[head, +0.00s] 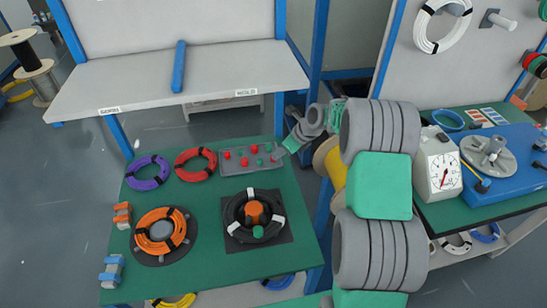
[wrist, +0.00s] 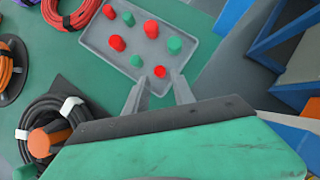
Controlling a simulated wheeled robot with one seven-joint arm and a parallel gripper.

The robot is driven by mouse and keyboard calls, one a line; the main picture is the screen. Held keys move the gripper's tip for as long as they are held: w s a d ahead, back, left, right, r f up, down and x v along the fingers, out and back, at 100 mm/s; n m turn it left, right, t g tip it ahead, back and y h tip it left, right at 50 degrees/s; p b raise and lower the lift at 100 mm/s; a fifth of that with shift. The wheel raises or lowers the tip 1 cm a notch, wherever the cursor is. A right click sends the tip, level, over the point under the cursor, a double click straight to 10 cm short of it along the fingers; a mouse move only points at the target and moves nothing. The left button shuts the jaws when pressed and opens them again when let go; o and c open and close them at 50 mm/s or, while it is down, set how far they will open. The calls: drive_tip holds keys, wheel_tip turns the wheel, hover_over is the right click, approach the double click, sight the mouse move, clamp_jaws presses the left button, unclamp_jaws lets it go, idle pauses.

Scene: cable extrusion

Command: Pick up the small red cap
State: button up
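A grey tray (head: 229,168) on the green table holds several red and green caps. In the wrist view, a small red cap (wrist: 160,71) sits at the tray's near edge, close to my fingertips. Larger red caps (wrist: 117,43) and green caps (wrist: 174,45) stand farther in. My gripper (wrist: 160,79) is open, with one finger on each side of the small red cap's line and visible gaps beside it. It looks empty. In the head view my gripper (head: 287,146) reaches the tray's right end from the right; contact with the cap cannot be told.
A red cable coil (head: 196,164) and a purple coil (head: 147,173) lie left of the tray. A black coil (head: 252,211) on a dark mat and an orange coil (head: 161,232) lie in front. A white shelf (head: 200,75) overhangs the table's back. A blue post stands nearby.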

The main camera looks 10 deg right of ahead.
drive_tip(key=x, duration=0.4)
drive_tip(key=shift+w+a, duration=0.1)
drive_tip(key=shift+c, duration=0.3)
clamp_jaws()
